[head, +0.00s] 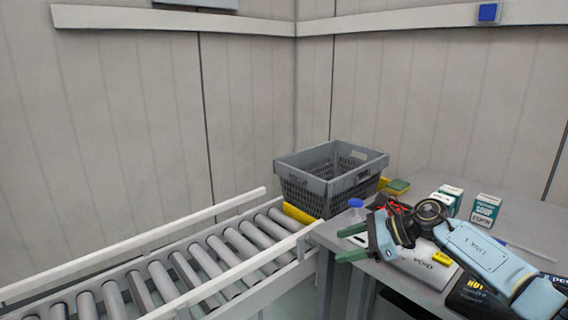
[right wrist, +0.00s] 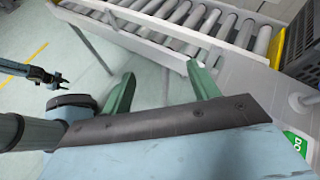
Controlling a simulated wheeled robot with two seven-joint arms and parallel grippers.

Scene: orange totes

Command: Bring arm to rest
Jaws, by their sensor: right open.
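My right arm comes in from the right over the grey table in the head view. Its right gripper (head: 346,243) points left near the table's front left edge, with its two green fingers apart. In the right wrist view the right gripper (right wrist: 163,85) is open, with nothing between its fingers and floor behind them. A small dark gripper (right wrist: 57,78), seemingly that of my left arm, shows at the far left of the wrist view; its jaws are too small to judge. No left gripper shows in the head view.
A grey crate (head: 327,187) stands at the end of the roller conveyor (head: 205,262). The table (head: 440,183) holds several small boxes (head: 486,209), a blue-capped bottle (head: 356,205) and a white package (head: 420,268) under my right arm. Open floor lies left of the gripper in the wrist view.

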